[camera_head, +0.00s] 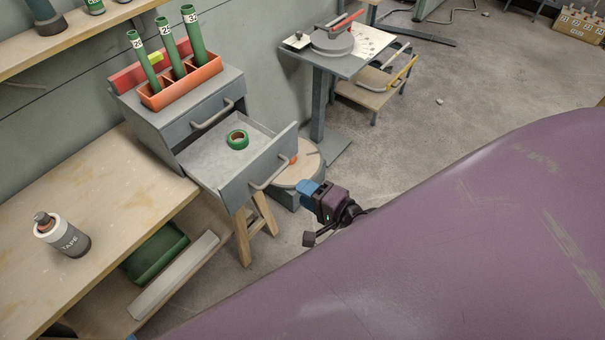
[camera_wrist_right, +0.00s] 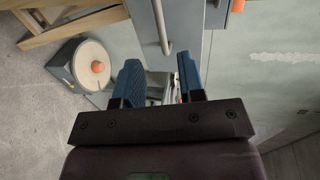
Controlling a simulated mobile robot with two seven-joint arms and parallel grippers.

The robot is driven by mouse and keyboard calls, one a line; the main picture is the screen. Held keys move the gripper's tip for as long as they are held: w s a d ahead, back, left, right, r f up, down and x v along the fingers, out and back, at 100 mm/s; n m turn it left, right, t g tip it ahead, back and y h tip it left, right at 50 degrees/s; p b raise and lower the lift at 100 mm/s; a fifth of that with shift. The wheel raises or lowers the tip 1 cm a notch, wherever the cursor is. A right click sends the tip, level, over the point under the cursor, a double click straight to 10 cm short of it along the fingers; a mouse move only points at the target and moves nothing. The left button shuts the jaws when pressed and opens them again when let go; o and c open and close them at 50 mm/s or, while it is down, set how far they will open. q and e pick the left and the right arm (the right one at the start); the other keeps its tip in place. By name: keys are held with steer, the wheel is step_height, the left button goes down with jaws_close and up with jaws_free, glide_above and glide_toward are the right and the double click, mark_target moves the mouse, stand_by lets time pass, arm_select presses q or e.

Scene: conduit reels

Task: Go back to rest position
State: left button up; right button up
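My right gripper (camera_head: 310,191) has blue fingertips and hangs in front of the open grey drawer, to the right of its handle in the head view. In the right wrist view its two blue fingers (camera_wrist_right: 160,80) stand apart with nothing held between them. The open drawer (camera_head: 205,170) holds a green ring-shaped roll (camera_head: 237,139). The drawer's handle (camera_head: 273,174) also shows in the right wrist view (camera_wrist_right: 162,28), beyond the fingers. My left gripper is not in the head view.
A grey drawer cabinet (camera_head: 150,121) carries an orange holder (camera_head: 182,88) with green tubes. A round-topped stand (camera_head: 300,172) is close behind the gripper. A small table (camera_head: 365,62) stands farther back; open floor lies right.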

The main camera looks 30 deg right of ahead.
stand_by(0.5)
steer(key=s+d+f+n+g+h, duration=0.1)
steer(key=s+d+f+n+h, duration=0.1)
steer(key=n, duration=0.5)
steer(key=s+d+f+n+g+h, duration=0.1)
steer(key=s+d+f+n+h, duration=0.1)
steer(key=s+n, duration=0.4)
step_height(320, 180, down, 2)
steer(key=shift+s+d+f+n+g+h, duration=0.15)
steer(key=shift+d+f+n+g+h, duration=0.2)
steer(key=shift+n+h, duration=0.55)
